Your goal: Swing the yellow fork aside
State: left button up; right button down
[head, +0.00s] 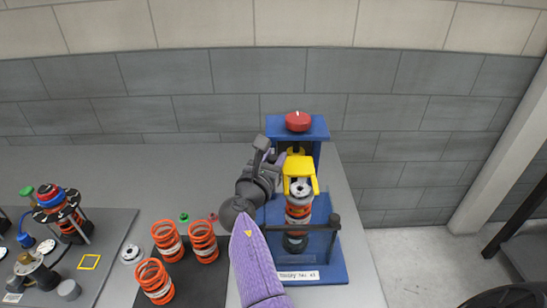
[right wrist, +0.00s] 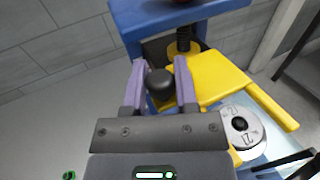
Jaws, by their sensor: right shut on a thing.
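The yellow fork (head: 298,167) sits below the top plate of the blue press stand, with its two prongs over the top of an orange spring strut (head: 299,209). The fork also shows in the right wrist view (right wrist: 212,78), beside the strut's silver top cap (right wrist: 243,125). My right gripper (head: 281,158) is at the left of the fork. In the right wrist view its purple fingers (right wrist: 160,80) are shut on a black knob (right wrist: 160,84). Whether the knob joins the fork is hidden. My left gripper is not in view.
The blue stand (head: 333,262) has a red knob (head: 298,121) on top and a dark post (head: 334,225) at its right. Several orange springs (head: 203,242) stand on a dark mat at left. A grey board (head: 90,262) with parts lies farther left. The table behind is clear.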

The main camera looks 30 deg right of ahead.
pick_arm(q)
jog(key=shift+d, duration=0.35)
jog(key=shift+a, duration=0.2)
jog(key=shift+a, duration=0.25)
